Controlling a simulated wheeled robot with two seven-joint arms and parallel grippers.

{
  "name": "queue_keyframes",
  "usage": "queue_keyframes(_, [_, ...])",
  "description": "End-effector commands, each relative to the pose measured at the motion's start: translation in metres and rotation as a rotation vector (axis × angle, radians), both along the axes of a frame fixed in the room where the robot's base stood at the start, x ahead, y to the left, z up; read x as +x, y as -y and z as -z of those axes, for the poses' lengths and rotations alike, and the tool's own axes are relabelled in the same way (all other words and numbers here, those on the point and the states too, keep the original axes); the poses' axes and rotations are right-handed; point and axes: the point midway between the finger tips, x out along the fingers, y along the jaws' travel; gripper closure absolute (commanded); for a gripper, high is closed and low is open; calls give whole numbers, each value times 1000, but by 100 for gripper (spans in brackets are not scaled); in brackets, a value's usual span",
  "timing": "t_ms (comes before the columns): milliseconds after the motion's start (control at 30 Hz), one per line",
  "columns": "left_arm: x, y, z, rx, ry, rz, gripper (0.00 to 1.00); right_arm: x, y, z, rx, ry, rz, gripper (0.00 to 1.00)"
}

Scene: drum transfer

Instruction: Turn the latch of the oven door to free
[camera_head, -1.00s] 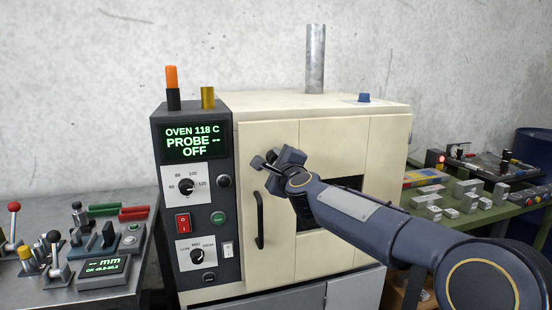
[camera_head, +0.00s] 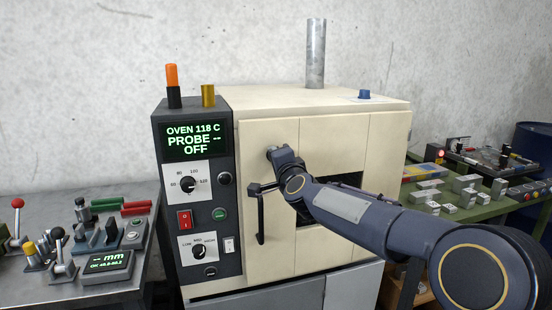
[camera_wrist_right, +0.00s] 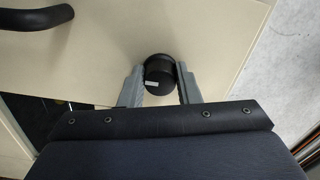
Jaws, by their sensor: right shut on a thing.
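The cream oven door (camera_head: 285,132) is closed, with a black vertical handle (camera_head: 261,222) on its left side. My right gripper (camera_head: 264,170) is at the door's left part, just above the handle. In the right wrist view, its grey fingers (camera_wrist_right: 159,84) are on either side of a dark round latch knob (camera_wrist_right: 159,70), shut on it. The knob has a small pale mark. In the head view, my wrist and fingers mostly hide the latch, so its angle is hard to tell. The handle (camera_wrist_right: 35,15) also shows at the upper left of the wrist view. My left gripper is out of view.
The control panel (camera_head: 197,230) is close to the left of the door and reads "OVEN 118 C PROBE -- OFF". A grey bench (camera_head: 110,293) with levers and a gauge is at left. A green table (camera_head: 470,210) with metal blocks is at right.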

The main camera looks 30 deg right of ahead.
Motion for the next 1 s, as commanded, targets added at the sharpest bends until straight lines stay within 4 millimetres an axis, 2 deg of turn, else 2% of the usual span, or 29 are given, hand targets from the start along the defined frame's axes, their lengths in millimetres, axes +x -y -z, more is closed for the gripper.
queue_keyframes(533, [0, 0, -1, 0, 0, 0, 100, 0, 0, 1, -27, -8, -1, 93])
queue_keyframes(567, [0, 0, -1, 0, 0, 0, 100, 0, 0, 1, -27, -8, -1, 69])
queue_keyframes(700, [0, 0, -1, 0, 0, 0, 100, 0, 0, 1, -26, -7, -1, 50])
queue_keyframes(1000, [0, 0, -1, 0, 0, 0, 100, -1, 0, 0, -24, -6, 0, 48])
